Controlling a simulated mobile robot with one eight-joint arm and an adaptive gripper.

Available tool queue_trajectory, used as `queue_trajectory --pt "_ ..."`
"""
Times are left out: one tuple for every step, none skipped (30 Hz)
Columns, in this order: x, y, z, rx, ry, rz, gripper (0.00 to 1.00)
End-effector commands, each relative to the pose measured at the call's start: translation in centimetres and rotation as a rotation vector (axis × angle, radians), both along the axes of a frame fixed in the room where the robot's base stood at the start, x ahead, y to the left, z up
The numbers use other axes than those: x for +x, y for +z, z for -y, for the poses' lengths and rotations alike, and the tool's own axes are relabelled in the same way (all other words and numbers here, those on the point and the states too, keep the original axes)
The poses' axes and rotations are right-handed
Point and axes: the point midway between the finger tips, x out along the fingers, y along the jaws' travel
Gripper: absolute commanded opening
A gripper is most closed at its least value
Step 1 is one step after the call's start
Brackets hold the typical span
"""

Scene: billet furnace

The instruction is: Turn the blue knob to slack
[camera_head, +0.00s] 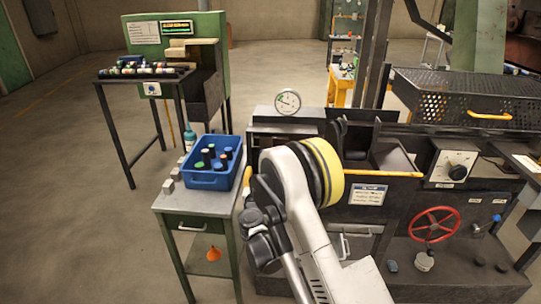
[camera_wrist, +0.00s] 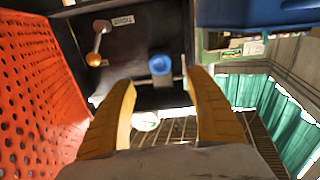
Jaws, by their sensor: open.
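In the wrist view, a round blue knob (camera_wrist: 160,65) stands on a dark panel (camera_wrist: 145,35). It shows between and beyond the two yellow fingers of my gripper (camera_wrist: 160,84). The fingers are spread wide with nothing between them, and I see no contact with the knob. I cannot tell how far off the knob is or which way it is turned. In the head view, a small blue knob (camera_head: 497,218) sits on the machine's lower right; I cannot tell whether it is the same one. My gripper does not show clearly there.
A lever with an orange ball (camera_wrist: 94,59) is left of the knob, and a red perforated panel (camera_wrist: 35,85) fills the left. In the head view, a red handwheel (camera_head: 434,224) and a black dial (camera_head: 456,164) are on the machine. A blue bin (camera_head: 205,179) stands on a side table.

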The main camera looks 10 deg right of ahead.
Motion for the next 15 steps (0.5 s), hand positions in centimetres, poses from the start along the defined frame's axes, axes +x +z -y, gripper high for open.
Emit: queue_trajectory --pt "0.4 -0.2 0.1 0.000 0.000 0.001 0.64" --pt "0.7 -0.2 0.2 0.000 -0.001 0.001 0.64" --pt "1.2 -0.2 0.4 0.000 -0.001 0.001 0.64" --pt "1.7 -0.2 0.6 0.000 -0.002 0.001 0.64" --pt "2.3 -0.2 0.8 0.000 -0.002 0.001 0.64" --pt "3.0 -0.3 1.1 0.000 -0.002 0.000 0.64" --pt "3.6 -0.3 1.3 0.000 -0.002 0.000 0.64" --pt "4.2 -0.3 1.5 0.000 -0.002 0.000 0.64" --pt "5.0 -0.3 1.7 0.000 -0.002 0.000 0.64" --pt "5.6 -0.3 1.9 0.000 -0.002 0.000 0.64" --pt "6.2 -0.4 2.1 0.000 -0.002 0.000 0.64" --pt "6.9 -0.3 2.3 0.000 -0.002 0.000 0.64" --pt "7.4 -0.3 2.5 0.000 -0.002 0.000 0.64" --pt "7.8 -0.3 2.6 0.000 -0.002 0.000 0.64" --pt "8.3 -0.3 2.8 0.000 -0.002 0.000 0.64"
